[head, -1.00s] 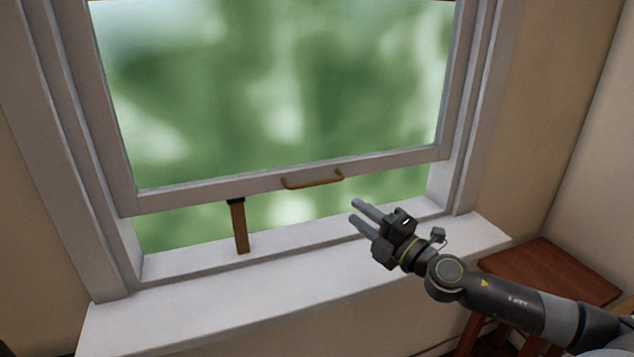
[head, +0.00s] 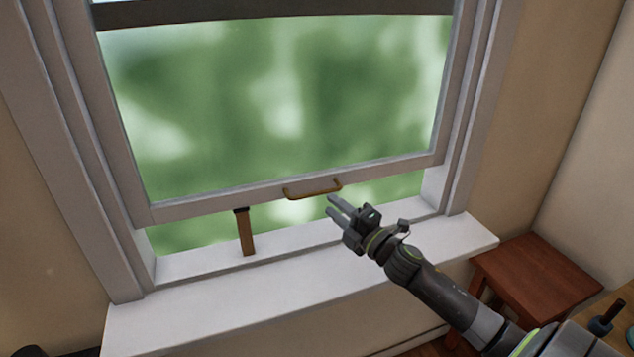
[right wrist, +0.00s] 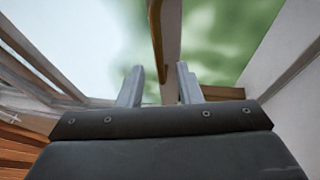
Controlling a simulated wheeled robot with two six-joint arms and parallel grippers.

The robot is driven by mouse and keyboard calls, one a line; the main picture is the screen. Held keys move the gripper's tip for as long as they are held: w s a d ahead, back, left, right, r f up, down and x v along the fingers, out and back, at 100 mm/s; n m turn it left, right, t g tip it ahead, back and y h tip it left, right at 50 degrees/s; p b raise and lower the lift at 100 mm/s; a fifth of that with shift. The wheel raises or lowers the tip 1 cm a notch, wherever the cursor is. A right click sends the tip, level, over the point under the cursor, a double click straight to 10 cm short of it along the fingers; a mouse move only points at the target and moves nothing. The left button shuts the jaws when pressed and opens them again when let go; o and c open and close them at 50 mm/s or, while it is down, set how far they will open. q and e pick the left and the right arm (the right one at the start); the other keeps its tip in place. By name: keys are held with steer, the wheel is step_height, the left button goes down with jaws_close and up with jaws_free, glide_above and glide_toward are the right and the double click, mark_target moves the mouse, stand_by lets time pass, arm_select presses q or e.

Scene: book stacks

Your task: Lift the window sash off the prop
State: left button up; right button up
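The window sash (head: 220,207) is a white frame around green-blurred glass, raised above the sill. A brass handle (head: 313,190) is on its bottom rail; it also shows in the right wrist view (right wrist: 157,40). The prop (head: 247,234), a wooden stick with a dark top, stands upright on the sill under the bottom rail, left of the handle. My right gripper (head: 334,206) is open and empty, just below and right of the handle. In the right wrist view its two fingers (right wrist: 158,86) stand apart, with the handle's end between and beyond them. My left gripper is out of view.
The white sill (head: 300,278) is clear apart from the prop. A brown wooden stool (head: 540,268) stands at the right, by the wall. A dark-handled object (head: 606,318) shows at the lower right edge.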

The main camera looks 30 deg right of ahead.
mark_target(319, 194)
steer(key=p+x, duration=0.4)
steer(key=x, duration=0.1)
steer(key=shift+a+r, duration=0.1)
steer(key=shift+r, duration=0.05)
steer(key=shift+w+a+p, duration=0.1)
steer(key=shift+w+p, duration=0.4)
steer(key=shift+w, duration=0.2)
jaws_close()
